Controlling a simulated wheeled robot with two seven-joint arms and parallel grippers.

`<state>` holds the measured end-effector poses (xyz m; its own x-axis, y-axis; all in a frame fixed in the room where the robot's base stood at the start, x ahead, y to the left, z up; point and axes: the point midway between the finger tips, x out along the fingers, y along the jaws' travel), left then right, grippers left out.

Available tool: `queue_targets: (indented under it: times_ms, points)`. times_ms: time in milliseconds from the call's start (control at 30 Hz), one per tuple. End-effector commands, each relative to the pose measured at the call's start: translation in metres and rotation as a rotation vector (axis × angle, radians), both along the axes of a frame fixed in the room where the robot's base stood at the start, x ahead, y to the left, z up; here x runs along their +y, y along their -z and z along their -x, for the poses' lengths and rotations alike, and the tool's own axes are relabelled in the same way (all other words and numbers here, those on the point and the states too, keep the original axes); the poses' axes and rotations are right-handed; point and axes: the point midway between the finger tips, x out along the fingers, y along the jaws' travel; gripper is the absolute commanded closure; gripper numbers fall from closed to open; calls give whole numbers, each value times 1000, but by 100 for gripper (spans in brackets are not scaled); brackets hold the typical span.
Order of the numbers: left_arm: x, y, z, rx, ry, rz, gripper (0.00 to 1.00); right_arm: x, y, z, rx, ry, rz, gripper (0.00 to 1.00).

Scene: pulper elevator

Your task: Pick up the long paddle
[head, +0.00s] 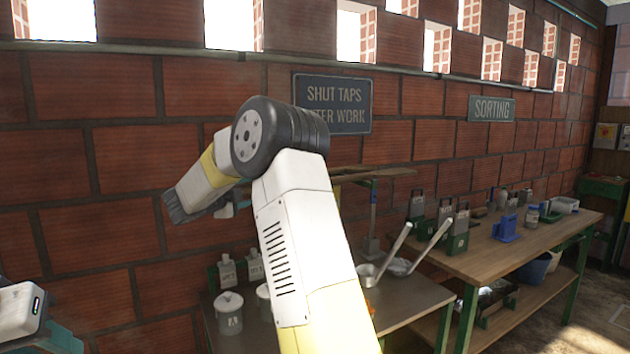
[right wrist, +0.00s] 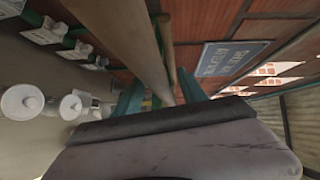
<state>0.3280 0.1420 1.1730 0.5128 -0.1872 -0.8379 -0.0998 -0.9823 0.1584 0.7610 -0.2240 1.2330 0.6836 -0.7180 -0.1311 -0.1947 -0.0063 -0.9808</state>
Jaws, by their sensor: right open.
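In the right wrist view a thick wooden shaft (right wrist: 122,38) runs from the top down towards the space between the teal fingers of my right gripper (right wrist: 160,88). The fingers are apart, one on each side of the shaft's lower end; contact cannot be told. In the head view my right gripper (head: 230,209) is left of centre, partly hidden. Part of my left gripper (head: 62,340) shows at the lower left corner; its jaws are unclear.
The near bench (head: 415,298) holds a lidded pot (head: 229,312), white bottles (head: 227,271) and long-handled ladles (head: 398,248). A sorting bench (head: 480,262) with several tools and a blue block (head: 507,229) stands to the right. A brick wall (head: 95,200) is close behind my right gripper.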

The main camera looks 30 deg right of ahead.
Motion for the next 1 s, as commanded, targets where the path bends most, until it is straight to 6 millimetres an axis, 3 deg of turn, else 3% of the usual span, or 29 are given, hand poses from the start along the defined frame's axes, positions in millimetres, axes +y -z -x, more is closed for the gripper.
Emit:
queue_targets:
  times_ms: [200,467,1000]
  points:
    - [0,0,0,0,0,0,64,-1,0,-1,0,0,0,51]
    - [0,0,0,0,0,0,64,-1,0,0,0,0,0,100]
    - [0,0,0,0,0,0,64,-1,0,0,0,0,0,100]
